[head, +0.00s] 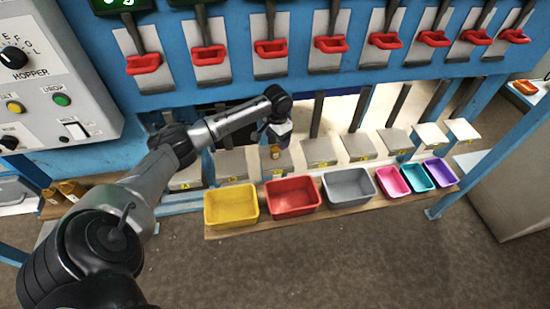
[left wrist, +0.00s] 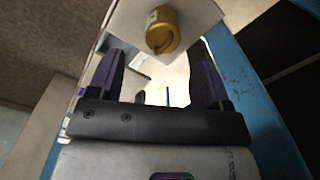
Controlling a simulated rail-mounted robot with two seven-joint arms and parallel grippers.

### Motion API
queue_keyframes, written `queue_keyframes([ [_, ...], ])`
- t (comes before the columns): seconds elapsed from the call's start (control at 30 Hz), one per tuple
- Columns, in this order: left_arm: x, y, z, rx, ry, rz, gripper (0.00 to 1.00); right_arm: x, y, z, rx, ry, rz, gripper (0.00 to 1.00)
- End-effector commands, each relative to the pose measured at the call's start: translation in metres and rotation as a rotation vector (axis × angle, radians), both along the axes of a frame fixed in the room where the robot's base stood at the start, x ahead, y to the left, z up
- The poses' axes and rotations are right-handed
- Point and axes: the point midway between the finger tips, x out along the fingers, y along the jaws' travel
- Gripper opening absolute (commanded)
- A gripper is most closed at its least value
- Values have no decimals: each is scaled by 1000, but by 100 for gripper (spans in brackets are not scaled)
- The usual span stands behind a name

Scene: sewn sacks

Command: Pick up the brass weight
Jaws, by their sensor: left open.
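The brass weight (head: 275,151) is a small golden cylinder on a pale scale plate below the blue machine in the head view. In the left wrist view the brass weight (left wrist: 162,31) shows near the top, on a light plate, beyond the fingers. My left gripper (head: 277,130) is just above or behind the weight in the head view. In the left wrist view my left gripper (left wrist: 158,80) has its two dark fingers spread apart with nothing between them. The weight appears ahead of the fingertips; exact contact cannot be told. My right gripper is not in view.
A wooden shelf (head: 225,232) holds a yellow bin (head: 231,206), a red bin (head: 292,197), a grey bin (head: 348,187) and several smaller bins. Several pale plates line the machine, with red handles (head: 270,48) above. Blue posts (head: 480,155) stand at right.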

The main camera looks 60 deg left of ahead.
Motion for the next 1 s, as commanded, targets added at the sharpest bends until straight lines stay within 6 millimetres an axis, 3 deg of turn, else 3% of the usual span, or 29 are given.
queue_keyframes([
  [0.47, -2, 4, -31, -3, 1, 11, 72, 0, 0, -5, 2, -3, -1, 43],
  [0.8, -6, 2, -71, -3, 1, 11, 72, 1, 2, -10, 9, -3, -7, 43],
  [1.0, -6, 3, -73, -2, -1, 11, 72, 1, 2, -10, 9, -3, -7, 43],
])
